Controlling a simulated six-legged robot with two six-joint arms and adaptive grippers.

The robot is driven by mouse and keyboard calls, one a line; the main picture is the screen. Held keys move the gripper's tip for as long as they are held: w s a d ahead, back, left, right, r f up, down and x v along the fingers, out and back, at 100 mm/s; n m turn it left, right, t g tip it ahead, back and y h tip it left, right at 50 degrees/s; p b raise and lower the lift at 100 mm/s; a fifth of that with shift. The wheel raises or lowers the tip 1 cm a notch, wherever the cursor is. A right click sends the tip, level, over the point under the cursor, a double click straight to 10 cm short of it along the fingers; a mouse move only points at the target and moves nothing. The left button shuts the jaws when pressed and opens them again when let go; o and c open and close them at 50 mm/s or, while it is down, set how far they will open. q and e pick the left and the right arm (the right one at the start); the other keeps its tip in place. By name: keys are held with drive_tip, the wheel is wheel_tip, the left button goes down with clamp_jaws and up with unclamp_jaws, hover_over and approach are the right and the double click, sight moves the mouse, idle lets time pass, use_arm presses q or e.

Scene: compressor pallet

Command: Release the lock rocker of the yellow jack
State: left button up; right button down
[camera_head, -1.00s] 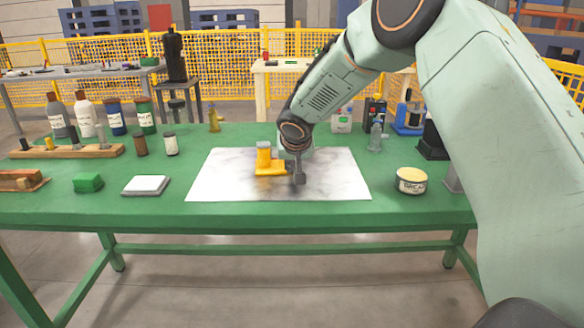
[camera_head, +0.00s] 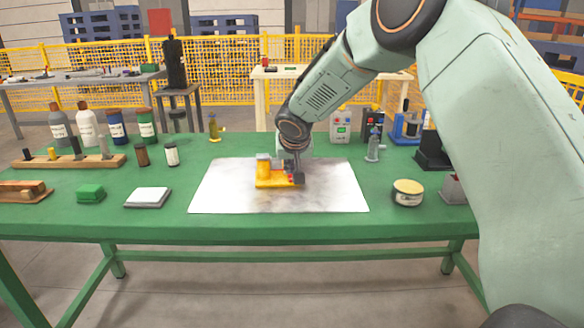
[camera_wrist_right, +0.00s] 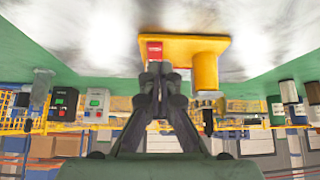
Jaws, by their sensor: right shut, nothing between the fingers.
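The yellow jack (camera_head: 268,180) stands on a white sheet on the green table. It has a flat yellow base and an upright yellow cylinder, and it also shows in the right wrist view (camera_wrist_right: 205,68). A red rocker (camera_wrist_right: 154,50) sits on its base beside the cylinder; a little red shows in the head view (camera_head: 291,177). My right gripper (camera_head: 298,178) is shut and empty, with its tips at the rocker. In the right wrist view the closed fingertips (camera_wrist_right: 160,68) overlap the rocker's edge; whether they touch it I cannot tell. My left gripper is out of view.
The white sheet (camera_head: 220,190) is otherwise bare. A round tin (camera_head: 408,193) stands right of it, and a white pad (camera_head: 148,197) and a green block (camera_head: 90,193) lie left. Bottles, a wooden rack (camera_head: 40,162) and small devices line the back.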

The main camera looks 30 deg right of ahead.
drive_tip(key=s+f+v, duration=0.1)
drive_tip(key=v, duration=1)
drive_tip(key=shift+s+a, duration=0.3)
drive_tip(key=shift+a, duration=0.05)
